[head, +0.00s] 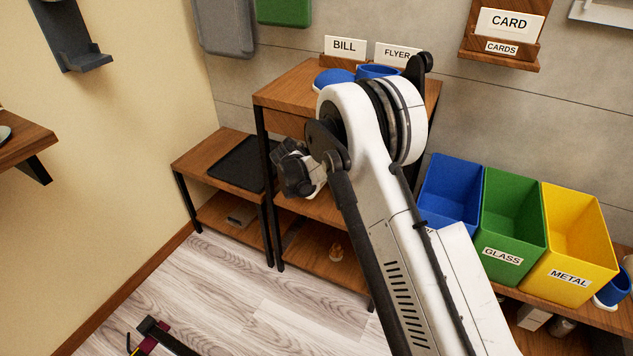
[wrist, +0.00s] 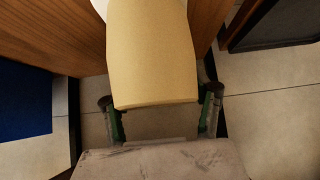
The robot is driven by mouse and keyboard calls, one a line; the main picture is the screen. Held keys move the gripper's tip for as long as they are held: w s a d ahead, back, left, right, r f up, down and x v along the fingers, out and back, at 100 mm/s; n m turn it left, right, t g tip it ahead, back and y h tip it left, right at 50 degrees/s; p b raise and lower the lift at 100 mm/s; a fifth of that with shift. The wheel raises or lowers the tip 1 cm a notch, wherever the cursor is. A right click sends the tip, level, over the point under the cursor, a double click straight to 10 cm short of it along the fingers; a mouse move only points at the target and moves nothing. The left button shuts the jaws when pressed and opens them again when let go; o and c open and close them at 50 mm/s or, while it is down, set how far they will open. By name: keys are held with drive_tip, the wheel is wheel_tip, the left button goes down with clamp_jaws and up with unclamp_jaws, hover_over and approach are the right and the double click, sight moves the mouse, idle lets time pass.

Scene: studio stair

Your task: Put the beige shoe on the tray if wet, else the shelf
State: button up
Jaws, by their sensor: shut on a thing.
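The beige shoe (wrist: 152,60) fills the upper middle of the wrist view, between the two fingers of my gripper (wrist: 160,100). My gripper is shut on it. Its visible surface looks smooth and even, with no clear drops; I cannot tell from this whether it is wet. In the head view my gripper (head: 296,170) is dark and partly hidden by my arm, beside the wooden shelf unit (head: 283,95). The shoe cannot be made out clearly there. The black tray (head: 238,160) lies on a low wooden bench, left of my gripper.
Blue shoes (head: 336,78) stand on top of the shelf unit, near BILL and FLYER signs. Blue, green (head: 513,220) and yellow bins stand at the right. The floor at lower left is mostly clear.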

drive_tip(key=shift+w+d+f, duration=0.2)
drive_tip(key=shift+f, duration=0.1)
drive_tip(key=shift+f+b, duration=0.8)
drive_tip(key=shift+f, duration=1.05)
drive_tip(key=shift+f, duration=0.15)
drive_tip(key=o, duration=1.4)
drive_tip(key=shift+o, duration=0.2)
drive_tip(key=shift+r, duration=0.25)
drive_tip(key=p+v, duration=0.3)
drive_tip(key=v, duration=0.9)
drive_tip(key=shift+f, duration=0.1)
drive_tip(key=shift+s, duration=0.1)
